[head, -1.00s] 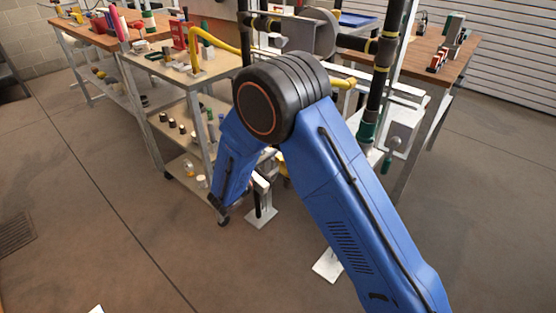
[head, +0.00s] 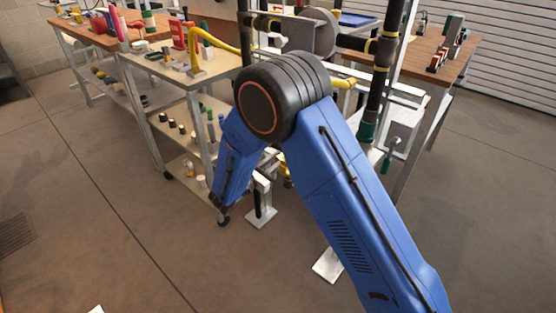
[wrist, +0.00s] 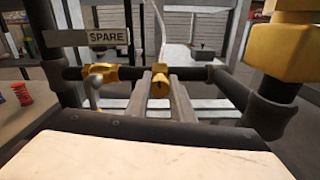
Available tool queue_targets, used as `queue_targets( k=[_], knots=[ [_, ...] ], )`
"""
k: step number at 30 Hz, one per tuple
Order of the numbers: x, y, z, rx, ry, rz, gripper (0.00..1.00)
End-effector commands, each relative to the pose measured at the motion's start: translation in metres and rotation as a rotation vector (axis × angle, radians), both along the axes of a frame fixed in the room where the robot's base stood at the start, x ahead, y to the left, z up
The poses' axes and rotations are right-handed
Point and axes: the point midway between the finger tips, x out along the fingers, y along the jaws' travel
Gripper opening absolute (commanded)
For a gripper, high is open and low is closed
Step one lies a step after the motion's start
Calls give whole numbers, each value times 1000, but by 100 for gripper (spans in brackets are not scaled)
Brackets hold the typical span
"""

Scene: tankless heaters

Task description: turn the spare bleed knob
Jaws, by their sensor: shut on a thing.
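The brass-coloured spare bleed knob (wrist: 159,86) sits on a dark horizontal pipe in the middle of the wrist view. A dark slot or mark shows on its face. My gripper (wrist: 162,78) reaches forward with its two grey fingers on either side of the knob and is shut on it. A grey plate reading SPARE (wrist: 107,37) is above and to the left. In the head view my blue arm hides the gripper and the knob.
A brass valve fitting (wrist: 100,74) is on the same pipe, left of the knob. A large brass fitting (wrist: 285,45) and dark pipe are close on the right. In the head view, a shelf table (head: 205,80) stands left of the pipework; floor at left is clear.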

Motion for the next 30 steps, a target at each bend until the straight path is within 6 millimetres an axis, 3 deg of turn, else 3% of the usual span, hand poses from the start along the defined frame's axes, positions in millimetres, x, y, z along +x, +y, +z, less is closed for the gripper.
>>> queue_targets(
  k=[30],
  knots=[
    [1, 2, -1, -723, 564, 0, 0]
  ],
)
